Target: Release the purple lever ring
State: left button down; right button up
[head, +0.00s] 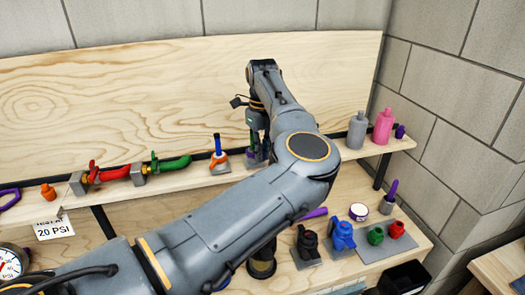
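My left arm reaches across the view, and its gripper (258,150) points down at the upper shelf, just right of an orange-and-blue fitting (220,158). Small purple and green parts show at its fingertips. The fingers are small and partly dark, so I cannot tell whether they are open or shut on the purple part. Whether this purple part is the lever ring is unclear. A purple loop-shaped piece (9,198) lies at the far left shelf end, and a purple handle (314,214) sticks out from behind my arm lower down. My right gripper is not in view.
The upper shelf (185,190) carries red and green valves (110,174), a grey bottle (357,130) and a pink bottle (383,126). Below, the bench holds black and blue fittings (342,237) and a grey mat (384,248). A wooden back panel stands behind the shelf.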

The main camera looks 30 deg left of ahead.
pick_arm(q)
jog(key=shift+w+f+n+b, duration=0.1)
jog(key=shift+w+n+b, duration=0.15)
jog(key=shift+n+b, duration=0.35)
jog(key=shift+w+d+n, duration=0.1)
jog(key=shift+w+n, duration=0.15)
jog(key=shift+n, duration=0.35)
jog(key=c, duration=1.4)
grip_release()
jog(key=shift+r, duration=0.2)
notch_tip(320, 180, up, 12)
